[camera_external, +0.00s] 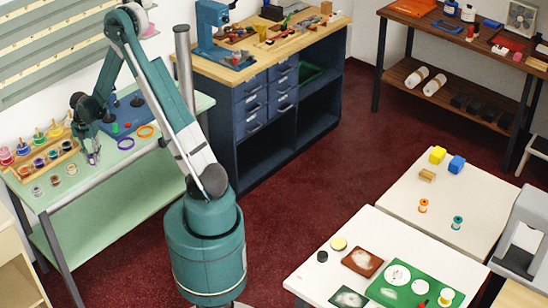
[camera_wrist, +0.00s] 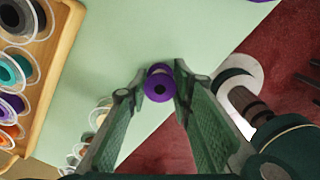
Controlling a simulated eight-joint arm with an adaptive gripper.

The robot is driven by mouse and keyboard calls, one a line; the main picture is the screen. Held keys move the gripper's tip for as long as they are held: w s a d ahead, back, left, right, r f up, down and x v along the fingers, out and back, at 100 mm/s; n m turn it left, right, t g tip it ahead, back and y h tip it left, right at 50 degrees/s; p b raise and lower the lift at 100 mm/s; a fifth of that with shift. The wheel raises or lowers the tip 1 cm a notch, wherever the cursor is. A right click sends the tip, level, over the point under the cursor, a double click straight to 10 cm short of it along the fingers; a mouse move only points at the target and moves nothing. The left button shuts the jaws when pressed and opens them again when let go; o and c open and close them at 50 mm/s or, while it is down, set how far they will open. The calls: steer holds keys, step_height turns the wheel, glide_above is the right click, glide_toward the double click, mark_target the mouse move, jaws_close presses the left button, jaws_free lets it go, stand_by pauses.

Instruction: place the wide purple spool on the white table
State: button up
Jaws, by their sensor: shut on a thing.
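A purple spool (camera_wrist: 158,88) sits between the fingertips of my gripper (camera_external: 93,157) in the wrist view, its round end and dark centre hole facing the camera. My gripper is shut on it, above the pale green table (camera_external: 98,196). White tabletops stand at the right, far from my gripper: a nearer one (camera_external: 312,284) and a farther one (camera_external: 484,196). I cannot tell which one the task means.
A wooden rack (camera_external: 40,162) of several coloured spools stands beside my gripper. The nearer white table holds a green mat (camera_external: 385,290); the farther holds blocks and small spools.

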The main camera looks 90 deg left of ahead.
mark_target(91, 155)
steer(key=shift+r+p, duration=0.7)
steer(key=shift+r, duration=4.3)
